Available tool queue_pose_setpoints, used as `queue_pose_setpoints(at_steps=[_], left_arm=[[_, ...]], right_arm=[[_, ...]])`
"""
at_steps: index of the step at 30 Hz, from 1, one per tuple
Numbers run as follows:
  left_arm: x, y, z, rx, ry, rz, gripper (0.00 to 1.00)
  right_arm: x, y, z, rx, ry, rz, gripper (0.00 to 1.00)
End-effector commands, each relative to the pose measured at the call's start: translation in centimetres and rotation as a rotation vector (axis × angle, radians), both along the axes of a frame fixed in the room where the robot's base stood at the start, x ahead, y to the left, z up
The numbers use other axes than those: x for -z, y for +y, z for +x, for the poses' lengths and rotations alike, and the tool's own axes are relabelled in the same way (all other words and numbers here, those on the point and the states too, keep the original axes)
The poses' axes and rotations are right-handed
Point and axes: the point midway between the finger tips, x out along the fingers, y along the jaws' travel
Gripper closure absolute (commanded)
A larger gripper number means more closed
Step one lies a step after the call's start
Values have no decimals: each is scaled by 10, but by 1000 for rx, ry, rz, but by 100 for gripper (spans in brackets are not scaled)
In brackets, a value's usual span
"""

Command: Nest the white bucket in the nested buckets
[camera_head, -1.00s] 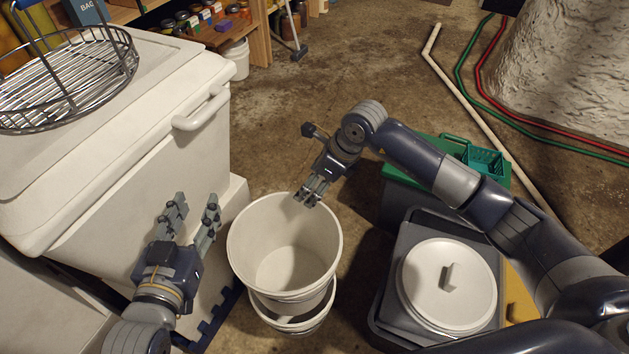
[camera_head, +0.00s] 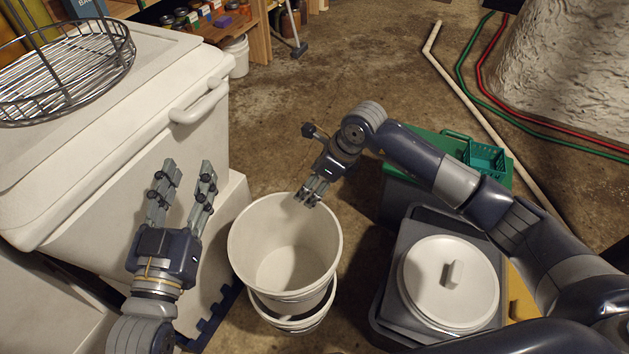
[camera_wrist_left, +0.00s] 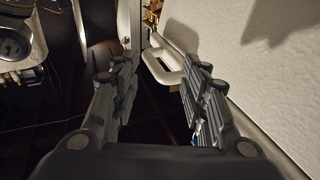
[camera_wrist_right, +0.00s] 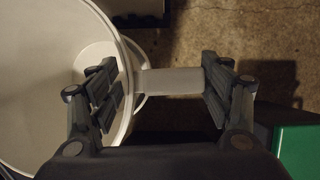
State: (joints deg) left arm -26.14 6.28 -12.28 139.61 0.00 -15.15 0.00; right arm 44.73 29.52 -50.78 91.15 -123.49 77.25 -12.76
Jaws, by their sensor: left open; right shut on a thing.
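The white bucket (camera_head: 290,265) is upright and empty, its open mouth facing my head camera. My right gripper (camera_head: 312,195) is at its far rim and shut on it. In the right wrist view, a pale piece (camera_wrist_right: 172,81) of the bucket spans between the fingers, beside the bucket wall. The nested buckets (camera_head: 293,322) show below and in front of the white bucket, their rim partly hidden by it. I cannot tell how far the white bucket sits inside them. My left gripper (camera_head: 185,168) is open and empty, left of the bucket by the white chest.
A white chest cooler (camera_head: 120,130) with a handle and a wire basket (camera_head: 65,70) stands left. A grey bin holding a white lidded bucket (camera_head: 450,285) and a green-lidded box (camera_head: 430,150) stand right. Concrete floor behind the buckets is clear.

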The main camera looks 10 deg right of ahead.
Motion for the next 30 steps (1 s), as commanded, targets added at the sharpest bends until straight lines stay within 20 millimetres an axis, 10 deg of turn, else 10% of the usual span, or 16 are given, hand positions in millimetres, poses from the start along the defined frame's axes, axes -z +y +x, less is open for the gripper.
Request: queue_pose_setpoints(at_steps=[30], left_arm=[[-60, -5, -16, 21, -309, -86, 59]], right_arm=[[18, 0, 0, 1, 0, 1, 78]])
